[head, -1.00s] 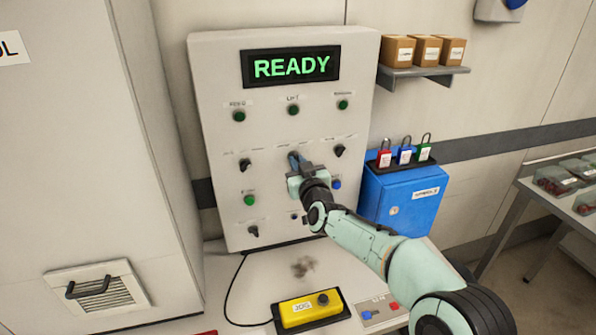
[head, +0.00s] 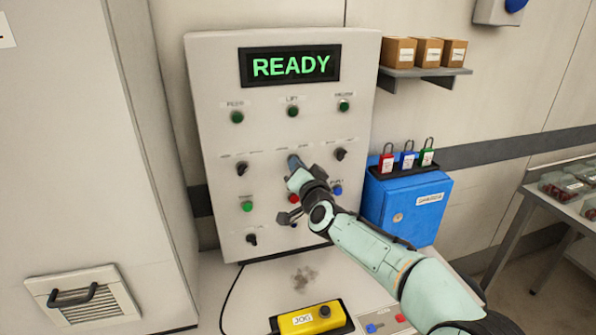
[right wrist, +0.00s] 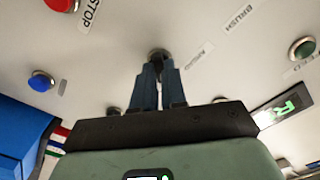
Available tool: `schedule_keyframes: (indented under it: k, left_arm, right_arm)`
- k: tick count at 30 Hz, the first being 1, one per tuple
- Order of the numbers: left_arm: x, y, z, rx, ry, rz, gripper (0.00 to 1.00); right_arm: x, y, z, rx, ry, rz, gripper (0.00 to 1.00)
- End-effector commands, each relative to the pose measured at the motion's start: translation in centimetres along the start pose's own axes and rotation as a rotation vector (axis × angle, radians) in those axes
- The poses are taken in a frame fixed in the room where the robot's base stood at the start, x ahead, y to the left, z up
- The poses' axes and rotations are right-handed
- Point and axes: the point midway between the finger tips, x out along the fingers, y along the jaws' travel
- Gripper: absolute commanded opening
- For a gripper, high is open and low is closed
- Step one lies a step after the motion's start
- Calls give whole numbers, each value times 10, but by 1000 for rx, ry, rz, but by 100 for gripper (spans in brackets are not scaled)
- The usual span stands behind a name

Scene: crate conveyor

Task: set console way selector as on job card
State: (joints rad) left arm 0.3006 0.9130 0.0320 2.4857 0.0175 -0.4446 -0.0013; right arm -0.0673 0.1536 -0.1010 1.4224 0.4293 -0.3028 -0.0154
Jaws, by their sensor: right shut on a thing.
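The grey console (head: 215,75) stands upright with a lit READY display (head: 290,66). My right gripper (head: 294,163) is at the middle knob of its selector row. In the right wrist view my gripper (right wrist: 160,75) has its blue fingers closed on this dark selector knob (right wrist: 158,53), which is mostly hidden by the fingers, so its pointing direction cannot be told. Other black selectors sit at left (head: 241,168), right (head: 340,154) and lower left (head: 251,239). Their labels are too small to read. No job card can be made out. My left gripper is out of view.
Green buttons (head: 293,111) line the console above, and a red button (head: 293,198) sits just below my gripper. A blue box (head: 410,205) with padlocks stands to the right. A yellow JOG pendant (head: 310,319) lies on the desk in front.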

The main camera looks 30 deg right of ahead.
Motion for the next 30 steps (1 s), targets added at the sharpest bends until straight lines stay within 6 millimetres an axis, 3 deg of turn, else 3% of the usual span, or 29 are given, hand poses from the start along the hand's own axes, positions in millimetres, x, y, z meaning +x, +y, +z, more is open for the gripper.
schedule_keyframes:
  k: [20,21,23,30]
  left_arm:
    - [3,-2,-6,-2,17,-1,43]
    - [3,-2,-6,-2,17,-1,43]
    - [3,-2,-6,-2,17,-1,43]
    - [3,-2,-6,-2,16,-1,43]
  right_arm:
    - [0,1,2,67,-5,2,0]
    - [0,1,2,67,-5,2,15]
    - [0,1,2,67,-5,1,34]
    - [0,0,1,66,-2,1,37]
